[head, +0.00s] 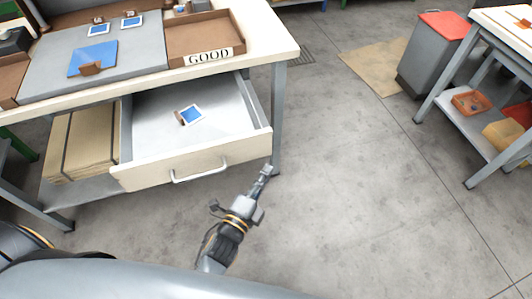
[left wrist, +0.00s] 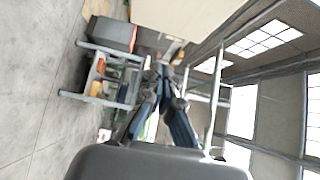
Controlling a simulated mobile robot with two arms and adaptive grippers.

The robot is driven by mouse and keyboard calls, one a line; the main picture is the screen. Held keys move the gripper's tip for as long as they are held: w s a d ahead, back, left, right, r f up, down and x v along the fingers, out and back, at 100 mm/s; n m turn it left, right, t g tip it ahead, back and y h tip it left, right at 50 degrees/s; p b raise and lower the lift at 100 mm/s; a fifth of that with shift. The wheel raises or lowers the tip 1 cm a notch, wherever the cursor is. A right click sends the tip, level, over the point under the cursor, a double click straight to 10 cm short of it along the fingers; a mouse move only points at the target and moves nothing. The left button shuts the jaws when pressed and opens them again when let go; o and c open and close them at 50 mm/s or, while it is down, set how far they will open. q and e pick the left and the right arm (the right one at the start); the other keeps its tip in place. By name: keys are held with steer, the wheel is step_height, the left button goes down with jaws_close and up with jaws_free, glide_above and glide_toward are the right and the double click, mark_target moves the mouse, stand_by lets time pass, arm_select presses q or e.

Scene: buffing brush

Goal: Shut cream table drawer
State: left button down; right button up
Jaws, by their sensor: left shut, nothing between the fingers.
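The cream drawer (head: 190,160) under the workbench is pulled out, its grey inside showing in the head view. Its cream front has a pale bar handle (head: 198,172). A plain cream surface (left wrist: 185,14) fills the top there, possibly the drawer front. My right gripper is not in view.
The workbench (head: 285,45) carries a grey mat and a brown tray marked GOOD (head: 207,57). Its metal leg (head: 278,120) stands behind my left gripper. Cardboard (head: 80,145) lies on the shelf below.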

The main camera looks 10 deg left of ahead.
mark_target(265, 155)
arm_select(q)
steer(key=w+a, duration=0.1)
steer(key=w, duration=0.5)
steer(key=shift+a+p, duration=0.2)
steer(key=shift+p, duration=0.2)
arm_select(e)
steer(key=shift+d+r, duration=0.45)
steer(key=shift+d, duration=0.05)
